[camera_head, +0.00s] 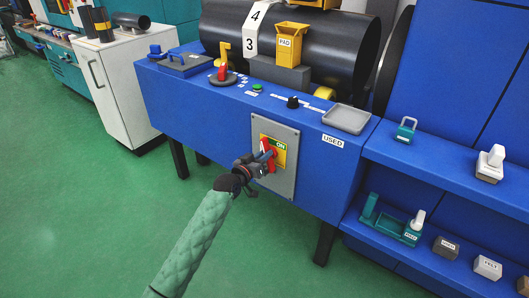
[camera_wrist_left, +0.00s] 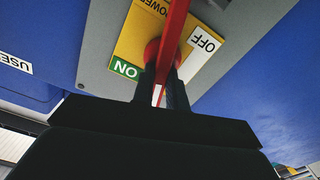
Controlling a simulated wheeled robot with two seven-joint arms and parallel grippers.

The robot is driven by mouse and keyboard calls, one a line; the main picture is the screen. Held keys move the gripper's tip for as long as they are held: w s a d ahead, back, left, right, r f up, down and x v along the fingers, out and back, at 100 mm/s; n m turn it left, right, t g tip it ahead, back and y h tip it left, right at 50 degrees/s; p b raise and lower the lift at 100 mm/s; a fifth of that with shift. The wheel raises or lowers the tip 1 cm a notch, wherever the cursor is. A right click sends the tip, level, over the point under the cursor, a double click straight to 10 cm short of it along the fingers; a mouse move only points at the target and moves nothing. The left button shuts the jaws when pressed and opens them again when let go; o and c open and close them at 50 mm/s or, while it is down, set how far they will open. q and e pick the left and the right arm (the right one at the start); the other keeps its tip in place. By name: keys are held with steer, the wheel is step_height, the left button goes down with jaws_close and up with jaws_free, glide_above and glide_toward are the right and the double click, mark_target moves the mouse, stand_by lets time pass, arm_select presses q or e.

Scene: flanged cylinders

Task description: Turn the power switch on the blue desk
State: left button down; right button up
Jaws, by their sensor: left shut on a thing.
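The power switch is a red handle (camera_head: 265,145) on a yellow label (camera_head: 279,158) marked ON and OFF. It sits on a grey plate (camera_head: 287,184) on the front of the blue desk (camera_head: 215,125). My left gripper (camera_head: 264,157) is at the switch, its arm reaching up from below. In the left wrist view the red handle (camera_wrist_left: 177,28) runs across the label between ON and OFF, and the fingers (camera_wrist_left: 165,88) are shut on it near its round red hub. The fingers and wrist hide part of the handle. My right gripper is out of view.
Blue shelves (camera_head: 460,175) with small items are at the right. A white cabinet (camera_head: 118,85) stands left. The green floor in front is clear.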

arm_select(q)
steer(key=shift+w+a+f+n+p, duration=0.15)
steer(key=shift+n+p, duration=0.85)
steer(key=shift+n, duration=1.45)
steer(key=shift+w+a+f+n+p, duration=0.25)
steer(key=shift+n+p, duration=0.8)
steer(key=shift+n, duration=1.45)
steer(key=shift+s+a+f+n+p, duration=0.1)
steer(key=shift+f+n+p, duration=0.15)
steer(key=shift+n+p, duration=1.5)
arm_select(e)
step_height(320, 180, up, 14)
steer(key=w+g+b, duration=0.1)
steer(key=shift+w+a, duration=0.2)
arm_select(q)
steer(key=shift+n, duration=0.7)
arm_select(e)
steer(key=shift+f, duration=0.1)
arm_select(q)
steer(key=c, duration=1.4)
jaws_free()
